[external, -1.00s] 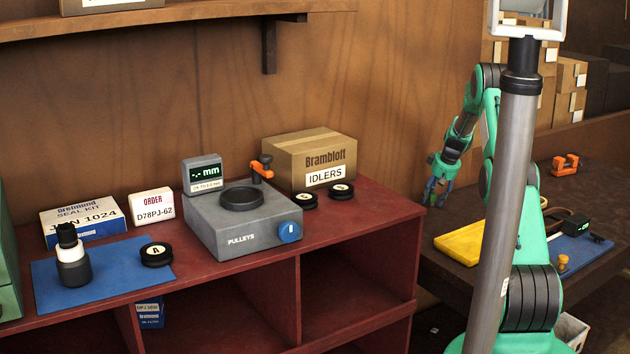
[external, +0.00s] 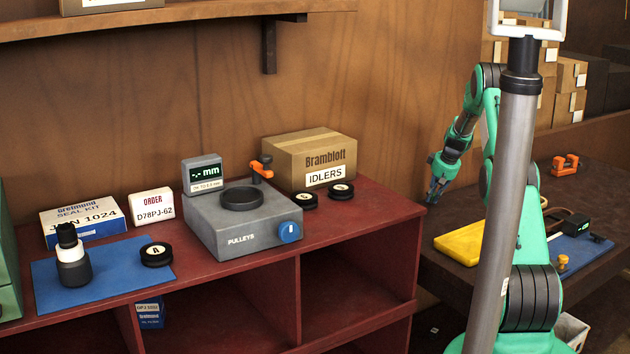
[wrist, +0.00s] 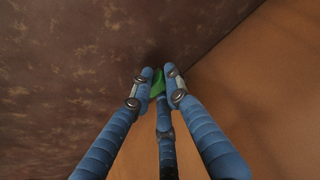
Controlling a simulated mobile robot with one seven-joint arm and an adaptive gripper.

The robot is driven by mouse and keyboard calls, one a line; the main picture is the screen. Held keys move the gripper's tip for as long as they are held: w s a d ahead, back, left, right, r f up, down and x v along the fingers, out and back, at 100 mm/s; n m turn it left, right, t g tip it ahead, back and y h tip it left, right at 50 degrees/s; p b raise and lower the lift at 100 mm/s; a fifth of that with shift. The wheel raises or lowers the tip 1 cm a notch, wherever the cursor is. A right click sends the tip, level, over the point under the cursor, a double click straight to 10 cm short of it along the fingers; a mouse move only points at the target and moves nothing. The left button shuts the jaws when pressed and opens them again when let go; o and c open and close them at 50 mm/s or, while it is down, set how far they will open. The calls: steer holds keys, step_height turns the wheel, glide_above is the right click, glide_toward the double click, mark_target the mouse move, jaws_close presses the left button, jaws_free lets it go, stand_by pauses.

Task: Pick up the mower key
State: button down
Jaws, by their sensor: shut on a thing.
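My gripper (wrist: 158,80) is shut in the wrist view, its blue fingers drawn together around a small green piece (wrist: 157,88), which fits the mower key. Only a bit of the green shows; the fingers hide the rest. The key is too small to make out there.
The dark bench (external: 462,268) holds a yellow tray (external: 460,243), an orange clamp (external: 565,165) and a blue mat with a small display unit. The red cabinet (external: 370,232) carries a grey pulley gauge (external: 243,222), a cardboard box (external: 310,155) and several black pulleys.

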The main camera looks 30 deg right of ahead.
steer(key=shift+r+p, duration=0.3)
steer(key=shift+r, duration=0.5)
step_height(320, 180, up, 2)
steer(key=shift+r+p, duration=0.1)
steer(key=shift+p, duration=0.2)
steer(key=s+a, duration=0.3)
steer(key=s, duration=0.1)
steer(key=s+a+p, duration=0.1)
steer(key=s+a, duration=0.1)
steer(key=s, duration=0.3)
steer(key=s+a+r, duration=0.1)
steer(key=s+a, duration=0.2)
steer(key=s, duration=0.1)
steer(key=shift+s+a, duration=0.25)
steer(key=shift+a, duration=0.05)
steer(key=shift+r+p, duration=0.1)
steer(key=shift+p, duration=0.2)
